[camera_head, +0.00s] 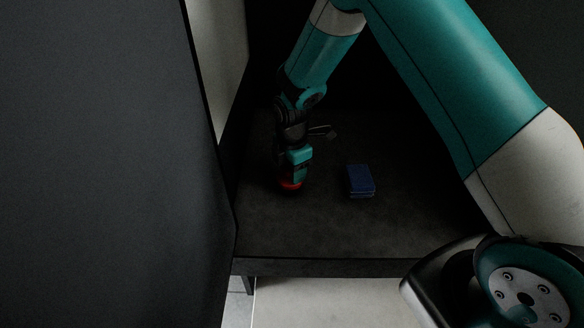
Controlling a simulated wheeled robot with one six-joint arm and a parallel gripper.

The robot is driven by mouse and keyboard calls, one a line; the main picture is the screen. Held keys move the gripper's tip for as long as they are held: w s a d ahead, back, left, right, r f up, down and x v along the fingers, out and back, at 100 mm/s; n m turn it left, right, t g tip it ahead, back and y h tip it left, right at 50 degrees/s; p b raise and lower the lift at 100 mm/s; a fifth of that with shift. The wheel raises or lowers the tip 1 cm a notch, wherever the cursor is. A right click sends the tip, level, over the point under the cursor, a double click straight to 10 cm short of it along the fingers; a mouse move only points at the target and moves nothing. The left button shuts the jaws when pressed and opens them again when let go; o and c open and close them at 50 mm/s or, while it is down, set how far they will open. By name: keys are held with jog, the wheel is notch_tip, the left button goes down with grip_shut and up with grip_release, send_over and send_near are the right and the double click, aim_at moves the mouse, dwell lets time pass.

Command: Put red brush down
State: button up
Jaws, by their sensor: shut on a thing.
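My gripper (292,178) reaches down over a dark surface and is shut on the red brush (290,185). Only a small red part of the brush shows below the fingers; the rest is hidden by the gripper. The brush is at or just above the dark surface (330,230); I cannot tell whether it touches.
A blue box-like object (360,180) lies on the surface to the right of my gripper. A large dark panel (110,170) stands close on the left. The front part of the surface is clear up to its front edge (320,267). Pale floor shows below.

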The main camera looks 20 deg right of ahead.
jog(key=o, duration=1)
jog(key=shift+o, duration=0.2)
jog(key=shift+r, duration=0.25)
notch_tip(320, 180, up, 12)
jog(key=f+b, duration=0.1)
jog(key=b, duration=0.1)
jog(key=s+a+r+m+y, duration=0.1)
jog(key=s+r+m, duration=0.3)
jog(key=s, duration=0.5)
jog(key=s+a+r+m+y, duration=0.1)
jog(key=s+a+r+m, duration=0.1)
jog(key=s+r+m, duration=0.3)
jog(key=s+a+r+m+y, duration=0.2)
jog(key=s+r+m, duration=0.2)
jog(key=s, duration=0.9)
jog(key=shift+r+m, duration=0.3)
jog(key=shift+r, duration=0.2)
